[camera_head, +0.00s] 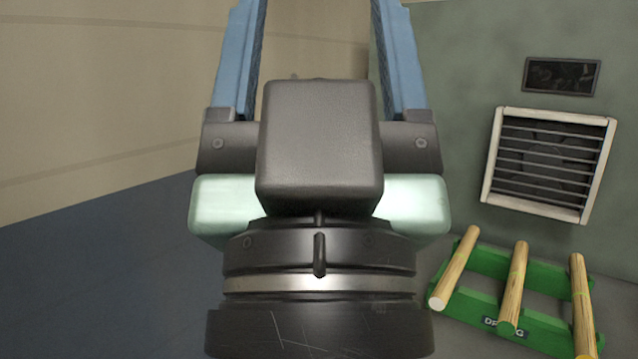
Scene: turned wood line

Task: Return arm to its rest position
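My gripper (318,40) fills the middle of the head view, seen from behind, with its two blue fingers pointing up. The fingers stand wide apart, and the visible gap between them is empty. Their tips are cut off by the top edge of the picture. My gripper's dark body and wrist hide the middle of the scene behind them.
At the lower right, a green rack (550,275) with a partly readable label bears three wooden rods (515,285), apart from my gripper. Above it, a white-framed slatted vent (545,165) and a dark panel (561,76) sit on a grey-green surface. The blue floor (100,260) at left looks clear.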

